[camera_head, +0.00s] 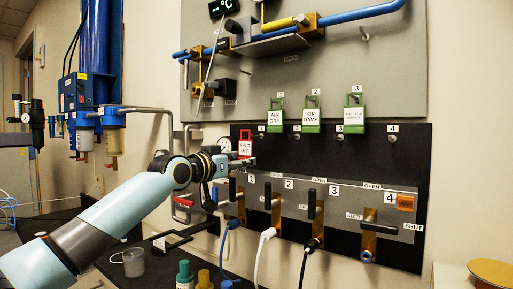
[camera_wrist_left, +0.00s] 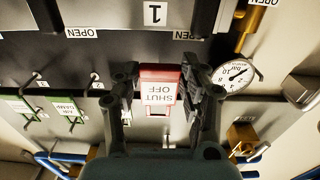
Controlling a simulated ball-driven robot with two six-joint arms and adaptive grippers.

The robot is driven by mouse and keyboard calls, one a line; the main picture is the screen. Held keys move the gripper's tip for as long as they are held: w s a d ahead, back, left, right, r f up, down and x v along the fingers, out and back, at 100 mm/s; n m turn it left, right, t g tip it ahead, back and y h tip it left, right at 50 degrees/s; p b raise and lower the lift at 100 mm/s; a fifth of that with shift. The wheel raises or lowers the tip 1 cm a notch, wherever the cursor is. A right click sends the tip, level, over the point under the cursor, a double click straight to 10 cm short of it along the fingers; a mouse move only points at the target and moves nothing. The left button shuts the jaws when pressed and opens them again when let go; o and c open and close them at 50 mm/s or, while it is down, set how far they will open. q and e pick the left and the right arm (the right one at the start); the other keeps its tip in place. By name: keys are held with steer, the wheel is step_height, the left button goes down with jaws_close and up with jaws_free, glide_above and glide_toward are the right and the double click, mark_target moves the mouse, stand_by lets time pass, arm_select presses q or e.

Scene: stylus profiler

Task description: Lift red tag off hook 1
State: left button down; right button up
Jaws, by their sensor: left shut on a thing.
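The red tag (camera_head: 245,147), with a white "SHUT OFF" label, is at the left end of the black hook board. In the left wrist view the red tag (camera_wrist_left: 158,88) appears upside down between the two dark fingers. My left gripper (camera_head: 229,162) is shut on it, with its arm reaching in from the lower left; it also shows in the wrist view (camera_wrist_left: 159,95). The small label 1 (camera_head: 261,128) is just right of the tag. Hook 1 itself is not clear, so I cannot tell whether the tag still touches it. My right gripper is not in view.
Below are black valve handles (camera_head: 276,200) on a grey panel (camera_head: 345,212). A round gauge (camera_wrist_left: 238,75) sits beside the fingers. A blue pipe (camera_head: 350,15) runs above.

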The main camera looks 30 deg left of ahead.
arm_select(q)
steer(key=s+p, duration=0.1)
steer(key=s, duration=0.2)
steer(key=shift+s+a+p, duration=0.1)
steer(key=shift+p, duration=0.25)
steer(key=shift+f, duration=0.1)
